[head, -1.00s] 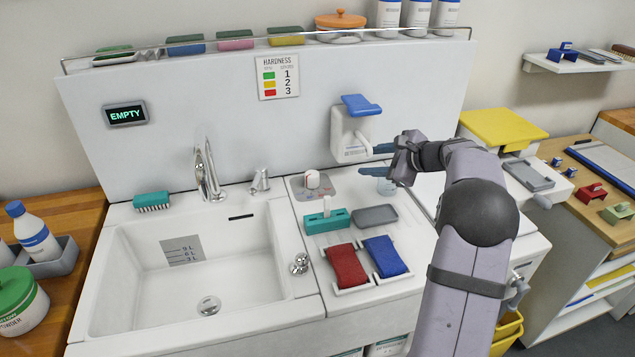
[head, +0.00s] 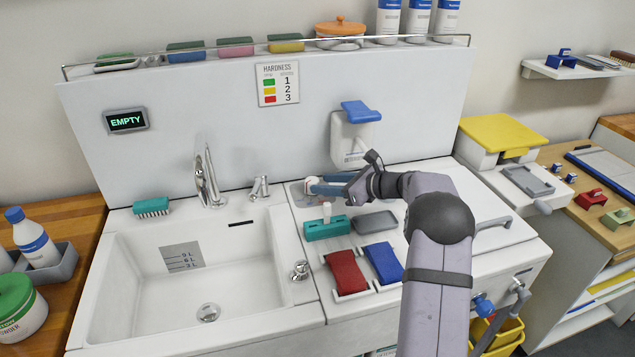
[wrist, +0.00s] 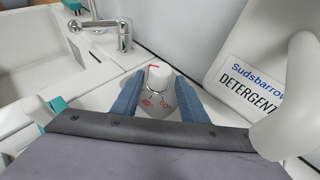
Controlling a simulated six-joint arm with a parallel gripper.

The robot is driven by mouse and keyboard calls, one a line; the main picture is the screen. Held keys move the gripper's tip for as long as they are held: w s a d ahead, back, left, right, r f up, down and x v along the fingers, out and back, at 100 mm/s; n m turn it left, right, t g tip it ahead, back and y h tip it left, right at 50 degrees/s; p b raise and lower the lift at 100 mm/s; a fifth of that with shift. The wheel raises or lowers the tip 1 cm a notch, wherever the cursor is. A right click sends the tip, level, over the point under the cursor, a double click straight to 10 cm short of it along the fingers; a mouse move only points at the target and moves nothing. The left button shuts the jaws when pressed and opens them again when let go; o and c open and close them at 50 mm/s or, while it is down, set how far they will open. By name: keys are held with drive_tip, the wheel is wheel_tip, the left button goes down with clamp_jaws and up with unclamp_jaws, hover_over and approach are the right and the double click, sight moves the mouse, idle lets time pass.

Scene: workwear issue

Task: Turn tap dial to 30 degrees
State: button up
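The tap dial (head: 310,184) is a white knob on a grey plate right of the sink, partly covered by my gripper in the head view. In the wrist view the dial (wrist: 159,76) has a red mark on top, and red 40° and 60° labels show on its near side. The 30 label cannot be made out. My gripper (wrist: 157,82) is open, with one blue finger on each side of the dial. A narrow gap seems to show on both sides; contact cannot be told. My gripper (head: 316,185) also shows in the head view, reaching in from the right.
The tap (head: 206,178) stands left, behind the sink (head: 110,290). A detergent dispenser (head: 350,145) hangs close behind and right of the gripper. A teal brush holder (head: 326,229), grey dish (head: 375,222) and red (head: 346,270) and blue pads (head: 383,262) lie in front.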

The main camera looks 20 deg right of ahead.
sight(318, 183)
drive_tip(key=shift+p+x, duration=0.35)
drive_tip(key=shift+x, duration=1.4)
drive_tip(key=c, duration=0.8)
drive_tip(key=shift+r+p, duration=0.1)
drive_tip(key=shift+p, duration=0.2)
drive_tip(key=shift+w+d+r+n+g+y+p, duration=0.1)
drive_tip(key=shift+n+g+y+p, duration=0.3)
drive_tip(key=shift+n+g+y, duration=0.1)
drive_tip(key=shift+n, duration=0.3)
